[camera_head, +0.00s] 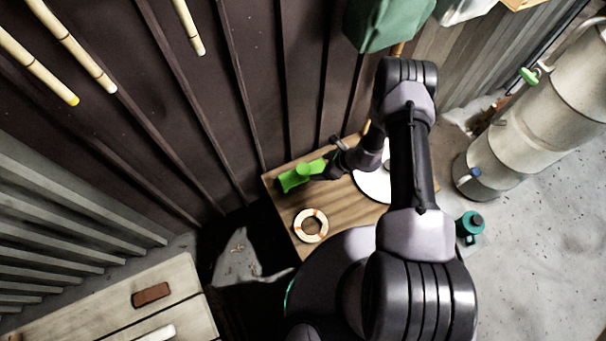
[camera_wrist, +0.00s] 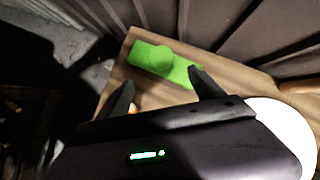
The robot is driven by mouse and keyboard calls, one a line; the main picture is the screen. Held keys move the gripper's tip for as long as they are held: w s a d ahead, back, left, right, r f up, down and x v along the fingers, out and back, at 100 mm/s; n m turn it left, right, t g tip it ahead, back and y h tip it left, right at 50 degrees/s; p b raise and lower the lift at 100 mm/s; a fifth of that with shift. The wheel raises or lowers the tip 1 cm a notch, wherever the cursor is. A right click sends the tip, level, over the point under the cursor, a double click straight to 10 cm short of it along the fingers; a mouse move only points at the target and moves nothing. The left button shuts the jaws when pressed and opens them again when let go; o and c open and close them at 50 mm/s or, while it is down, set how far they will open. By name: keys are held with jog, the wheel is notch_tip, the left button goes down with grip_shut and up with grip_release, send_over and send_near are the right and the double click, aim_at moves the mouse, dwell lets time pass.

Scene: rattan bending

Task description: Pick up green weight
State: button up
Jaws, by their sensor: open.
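The green weight (camera_head: 301,174) lies on the small wooden table (camera_head: 283,209) close to the dark wall. It is bright green, with a flat bar and a raised round knob. In the wrist view the green weight (camera_wrist: 163,61) lies just beyond my fingertips, near the table's edge. My gripper (camera_wrist: 160,88) is open and empty, its two fingers apart on the near side of the weight. In the head view my gripper (camera_head: 332,160) reaches in from the right, close to the weight's right end. I cannot tell whether a finger touches it.
A pale ring (camera_head: 311,225) lies at the table's front. A white round plate (camera_head: 372,186) is partly hidden under my arm. A wooden bench (camera_head: 185,288) holds a brown block (camera_head: 151,295). A teal bottle (camera_head: 470,224) and a large pale cylinder (camera_head: 530,130) stand at right.

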aim_at(303, 169)
jog(key=b+x, duration=0.3)
jog(key=x, duration=0.5)
jog(key=shift+s+d, duration=0.1)
jog(key=shift+d, duration=0.05)
jog(key=b+x, duration=0.1)
jog(key=x, duration=0.1)
jog(key=b+x, duration=0.1)
jog(key=x, duration=0.1)
jog(key=b+x, duration=0.2)
jog(key=shift+w+r, duration=0.1)
jog(key=shift+w, duration=0.25)
jog(key=shift+a+r, duration=0.1)
jog(key=shift+a, duration=0.1)
jog(key=shift+c, duration=0.5)
grip_shut()
